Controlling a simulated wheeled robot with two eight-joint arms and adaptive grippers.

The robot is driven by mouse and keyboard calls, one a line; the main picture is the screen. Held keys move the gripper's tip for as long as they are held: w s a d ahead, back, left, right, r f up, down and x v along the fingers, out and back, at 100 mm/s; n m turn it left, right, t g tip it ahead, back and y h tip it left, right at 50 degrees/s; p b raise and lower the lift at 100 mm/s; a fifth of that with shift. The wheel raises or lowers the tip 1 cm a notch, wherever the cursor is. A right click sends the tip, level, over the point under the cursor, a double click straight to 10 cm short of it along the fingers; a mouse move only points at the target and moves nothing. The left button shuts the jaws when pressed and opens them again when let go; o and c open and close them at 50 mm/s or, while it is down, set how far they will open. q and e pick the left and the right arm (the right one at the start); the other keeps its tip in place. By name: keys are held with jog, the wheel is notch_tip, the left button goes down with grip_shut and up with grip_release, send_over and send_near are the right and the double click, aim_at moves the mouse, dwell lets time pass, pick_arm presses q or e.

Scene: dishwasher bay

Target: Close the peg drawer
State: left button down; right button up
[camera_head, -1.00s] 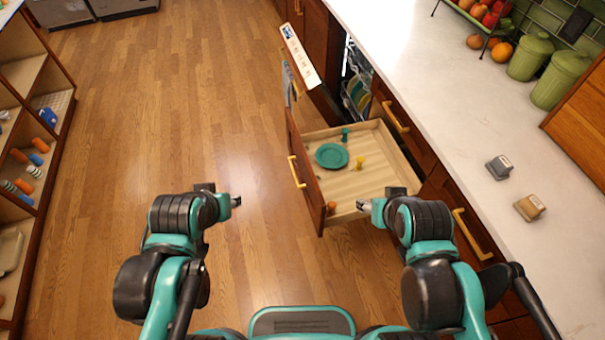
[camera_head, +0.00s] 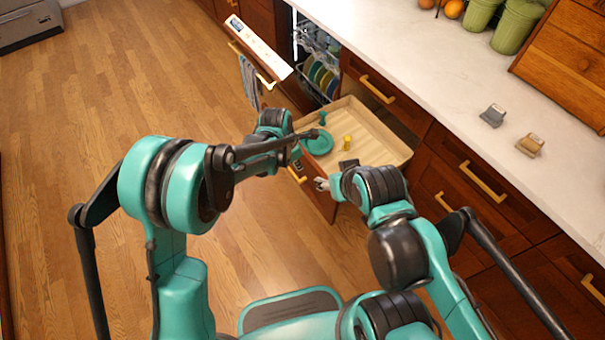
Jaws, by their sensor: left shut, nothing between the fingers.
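The peg drawer (camera_head: 385,150) is pulled out from the cabinet below the counter. Its light wooden inside holds a teal plate (camera_head: 318,144), a yellow peg (camera_head: 347,143) and a teal peg (camera_head: 322,118). My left gripper (camera_head: 298,164) is shut and empty at the outer side of the drawer front, near its handle (camera_head: 297,176). Whether it touches the front cannot be told. My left arm hides part of the front. My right gripper (camera_head: 321,184) is by the near end of the drawer front; its finger opening is too small to tell.
Beyond the drawer, the dishwasher door (camera_head: 258,47) is open, with plates in the rack (camera_head: 322,77). The white counter (camera_head: 430,70) carries a grey block (camera_head: 493,115) and a tan block (camera_head: 530,145). The wooden floor (camera_head: 130,90) at left is clear.

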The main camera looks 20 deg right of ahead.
pick_arm(q)
jog(key=x, duration=0.3)
jog(key=n+b, duration=0.1)
jog(key=b, duration=0.4)
send_near(316, 174)
jog(key=f, duration=0.1)
jog(key=s+f, duration=0.1)
jog(key=f, duration=0.1)
jog(key=s+d+f, duration=0.1)
jog(key=f, duration=0.1)
jog(key=shift+d, duration=0.1)
jog(key=shift+r, duration=0.1)
pick_arm(e)
jog(key=f, duration=0.5)
jog(key=shift+a, duration=0.35)
pick_arm(q)
jog(key=shift+w, duration=0.1)
